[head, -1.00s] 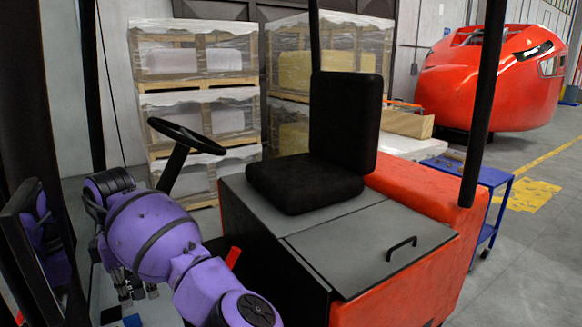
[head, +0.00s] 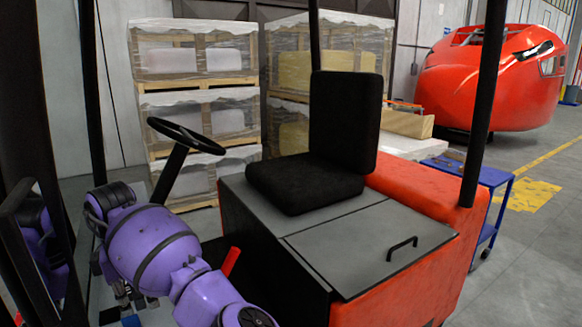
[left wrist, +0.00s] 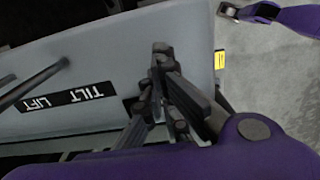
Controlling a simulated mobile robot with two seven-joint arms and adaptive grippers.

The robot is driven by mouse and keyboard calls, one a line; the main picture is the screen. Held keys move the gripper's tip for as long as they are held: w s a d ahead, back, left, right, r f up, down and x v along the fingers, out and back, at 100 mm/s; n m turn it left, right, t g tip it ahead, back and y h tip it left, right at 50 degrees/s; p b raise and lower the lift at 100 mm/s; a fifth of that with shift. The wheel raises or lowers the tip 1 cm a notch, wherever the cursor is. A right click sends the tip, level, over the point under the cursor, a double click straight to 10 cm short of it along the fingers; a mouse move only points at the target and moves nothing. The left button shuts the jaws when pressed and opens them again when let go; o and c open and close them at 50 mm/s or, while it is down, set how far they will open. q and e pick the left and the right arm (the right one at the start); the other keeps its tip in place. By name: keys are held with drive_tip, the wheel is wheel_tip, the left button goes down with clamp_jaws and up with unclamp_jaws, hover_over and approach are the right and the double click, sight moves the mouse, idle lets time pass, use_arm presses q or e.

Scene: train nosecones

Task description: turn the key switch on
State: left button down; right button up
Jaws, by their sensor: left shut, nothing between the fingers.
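I cannot make out the key switch in either view; the gripper may hide it. My left gripper (head: 128,298) is low at the left of the head view, pointing down beside the forklift's steering column and partly hidden by my purple arm. In the left wrist view, its dark fingers (left wrist: 162,52) are shut and empty, over the grey control panel (left wrist: 120,60) near its edge. The panel has a black label (left wrist: 80,96) reading TILT and LIFT, with dark levers (left wrist: 32,82) beside it.
The steering wheel (head: 186,136) stands above my arm. A red lever (head: 231,261) is just right of it. The black seat (head: 305,183) and red forklift body (head: 400,300) are to the right. Dark posts (head: 486,100) frame the cab. Wrapped pallets (head: 195,95) stand behind.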

use_arm(q)
drive_tip(key=shift+s+a, duration=0.3)
drive_tip(key=shift+s, duration=0.1)
idle(0.5)
drive_tip(key=shift+s+d, duration=0.15)
idle(0.6)
drive_tip(key=shift+s+d+f, duration=0.1)
drive_tip(key=shift+s+d, duration=0.1)
drive_tip(key=shift+s, duration=0.05)
drive_tip(key=shift+s+d, duration=0.1)
drive_tip(key=shift+s, duration=0.25)
drive_tip(key=shift+d, duration=0.15)
drive_tip(key=shift+d, duration=0.15)
drive_tip(key=shift+w+d+r, duration=0.1)
drive_tip(key=shift+w+r, duration=0.05)
drive_tip(key=shift+r, duration=0.25)
wheel_tip(320, 180, up, 5)
drive_tip(key=shift+r, duration=0.2)
